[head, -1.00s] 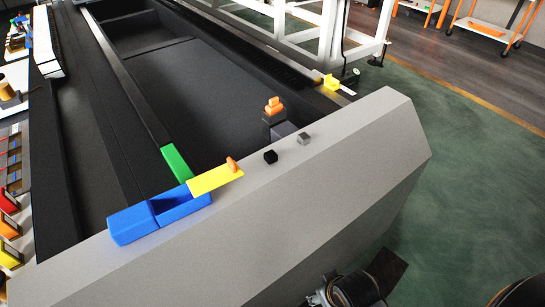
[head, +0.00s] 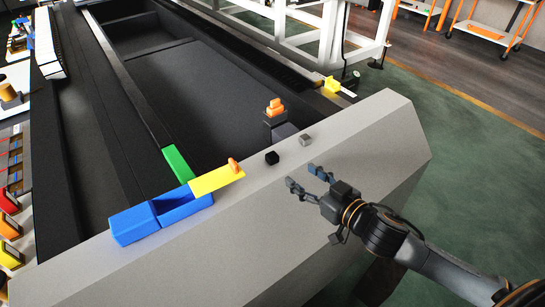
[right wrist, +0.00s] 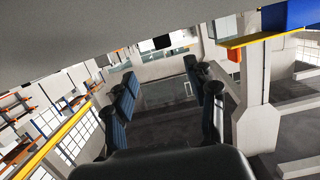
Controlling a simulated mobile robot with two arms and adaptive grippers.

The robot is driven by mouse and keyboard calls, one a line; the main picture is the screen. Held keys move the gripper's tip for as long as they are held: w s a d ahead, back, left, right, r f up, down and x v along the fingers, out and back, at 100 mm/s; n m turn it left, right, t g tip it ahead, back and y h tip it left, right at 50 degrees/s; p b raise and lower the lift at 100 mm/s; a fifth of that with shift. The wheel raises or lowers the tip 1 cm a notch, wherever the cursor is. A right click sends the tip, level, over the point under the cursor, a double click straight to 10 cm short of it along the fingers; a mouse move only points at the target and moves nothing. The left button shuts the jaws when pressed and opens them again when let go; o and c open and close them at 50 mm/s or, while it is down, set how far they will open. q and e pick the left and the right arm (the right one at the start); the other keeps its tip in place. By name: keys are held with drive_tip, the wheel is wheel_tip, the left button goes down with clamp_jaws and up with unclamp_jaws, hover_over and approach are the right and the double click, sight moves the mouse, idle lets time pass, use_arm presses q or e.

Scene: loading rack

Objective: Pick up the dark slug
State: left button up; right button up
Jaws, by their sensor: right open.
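The dark slug (head: 271,157), a small black cube, sits on the light grey ledge (head: 250,225) in the head view. My right gripper (head: 303,177) is open and empty, to the right of the slug and nearer the viewer, apart from it. Its two fingers point toward the ledge's far side. In the right wrist view the spread fingers of the gripper (right wrist: 160,72) have nothing between them, and a small dark block (right wrist: 162,41), apparently the slug, shows beyond them. My left gripper is not in view.
A lighter grey cube (head: 305,139) stands close to the right of the slug. A blue bin (head: 135,226) with a yellow strip (head: 216,180) lies to the left. An orange piece (head: 275,107) stands behind on a dark post. The ledge's front right is clear.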

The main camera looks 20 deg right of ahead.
sight(276, 159)
drive_tip(key=p+x, duration=0.1)
drive_tip(key=x, duration=0.6)
drive_tip(key=shift+w+a, duration=0.1)
drive_tip(key=shift+w, duration=0.15)
drive_tip(key=x, duration=0.1)
drive_tip(key=p+x, duration=0.1)
drive_tip(key=x, duration=0.1)
drive_tip(key=p+x, duration=0.1)
drive_tip(key=x, duration=0.1)
drive_tip(key=shift+s+a, duration=0.15)
drive_tip(key=shift+a, duration=0.1)
drive_tip(key=shift+w+f, duration=0.1)
drive_tip(key=shift+w, duration=0.1)
drive_tip(key=shift+s, duration=0.1)
drive_tip(key=shift+c, duration=0.8)
clamp_jaws()
